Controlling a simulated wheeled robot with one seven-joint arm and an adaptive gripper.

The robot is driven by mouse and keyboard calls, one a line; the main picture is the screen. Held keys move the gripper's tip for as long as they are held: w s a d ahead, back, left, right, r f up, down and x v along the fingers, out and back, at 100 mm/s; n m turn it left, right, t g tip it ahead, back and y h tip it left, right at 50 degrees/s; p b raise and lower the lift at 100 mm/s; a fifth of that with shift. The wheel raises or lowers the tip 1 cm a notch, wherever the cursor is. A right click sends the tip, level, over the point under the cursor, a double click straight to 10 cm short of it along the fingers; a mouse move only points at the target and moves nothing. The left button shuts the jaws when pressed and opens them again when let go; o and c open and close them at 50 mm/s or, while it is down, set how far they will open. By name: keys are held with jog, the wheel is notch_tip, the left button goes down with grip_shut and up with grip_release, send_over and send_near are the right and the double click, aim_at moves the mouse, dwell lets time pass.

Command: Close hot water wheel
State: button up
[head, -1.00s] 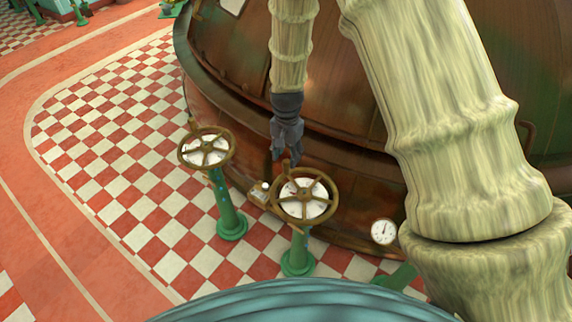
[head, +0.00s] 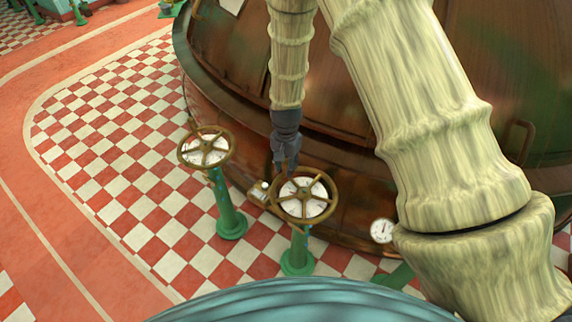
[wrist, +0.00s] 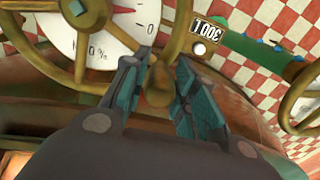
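Two brass spoked wheels stand on green posts in the head view: a nearer right wheel (head: 305,198) and a left wheel (head: 206,151). Both have white dial faces. I cannot read which is hot water. My gripper (head: 285,168) points down at the far rim of the right wheel. In the wrist view, this wheel (wrist: 85,75) fills the upper left, with a red needle over its dial. A brass handle knob (wrist: 158,88) on its rim sits between the two fingers of my gripper (wrist: 161,62). The fingers are apart, with narrow gaps beside the knob.
A large copper kettle (head: 225,65) stands right behind the wheels. A small round gauge (head: 382,231) is to the right of them. A small plate with a number (wrist: 207,32) lies beside the wheel in the wrist view. The checkered floor (head: 110,140) at left is clear.

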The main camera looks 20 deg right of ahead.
grip_shut()
jog(key=shift+w+d+r+m+p, duration=0.1)
jog(key=shift+d+r+m+p, duration=0.05)
jog(key=shift+d+m+p, duration=0.3)
jog(key=shift+w+d+m+p, duration=0.15)
jog(key=shift+d+m+p, duration=0.35)
jog(key=shift+d+m, duration=0.55)
jog(key=shift+a, duration=0.15)
jog(key=o, duration=0.6)
grip_release()
notch_tip(320, 180, up, 12)
